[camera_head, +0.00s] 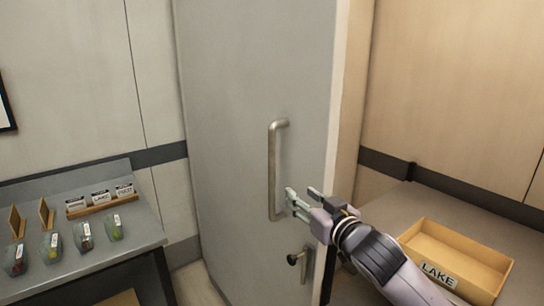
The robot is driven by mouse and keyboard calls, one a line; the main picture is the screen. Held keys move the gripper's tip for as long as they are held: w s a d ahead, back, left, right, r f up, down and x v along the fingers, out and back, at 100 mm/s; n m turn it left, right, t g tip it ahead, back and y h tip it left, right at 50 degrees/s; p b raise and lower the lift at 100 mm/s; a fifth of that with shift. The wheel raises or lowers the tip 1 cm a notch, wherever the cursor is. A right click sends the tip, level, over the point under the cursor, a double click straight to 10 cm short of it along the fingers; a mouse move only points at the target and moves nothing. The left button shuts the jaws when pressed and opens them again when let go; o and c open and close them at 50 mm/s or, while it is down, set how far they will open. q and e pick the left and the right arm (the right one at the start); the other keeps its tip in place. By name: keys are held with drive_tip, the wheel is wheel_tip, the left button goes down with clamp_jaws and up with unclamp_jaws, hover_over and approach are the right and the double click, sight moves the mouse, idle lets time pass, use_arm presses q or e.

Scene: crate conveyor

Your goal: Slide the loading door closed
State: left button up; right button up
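The grey loading door (235,110) stands in the middle of the head view, its right edge next to a wooden wall. A vertical metal bar handle (273,165) is fixed on the door's face. My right gripper (302,192) comes in from the lower right, just right of the handle's lower end. Its two fingers are spread and hold nothing. One fingertip is close to the bar; I cannot tell if it touches. Below is a black knob (292,259) by the door's right edge. My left gripper is not in view.
A grey table (140,235) at left holds several small labelled containers and a wooden card rack (102,203). At right, a wooden crate labelled LAKE (470,244) sits on a grey surface (410,200). A little floor (198,285) shows left of the door.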

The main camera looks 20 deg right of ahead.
sight(274, 157)
drive_tip(key=shift+t, duration=0.4)
drive_tip(key=w+r+p, duration=0.1)
drive_tip(key=w, duration=0.4)
drive_tip(key=w+a+r+p, duration=0.1)
drive_tip(key=w+p, duration=0.1)
drive_tip(key=w, duration=0.4)
drive_tip(key=w+a+r+p, duration=0.1)
drive_tip(key=w+p, duration=0.1)
drive_tip(key=w, duration=0.3)
drive_tip(key=shift+w+r, duration=0.15)
drive_tip(key=shift+r, duration=0.05)
drive_tip(key=shift+w+f, duration=0.1)
drive_tip(key=shift+w, duration=0.7)
drive_tip(key=shift+c, duration=0.4)
clamp_jaws()
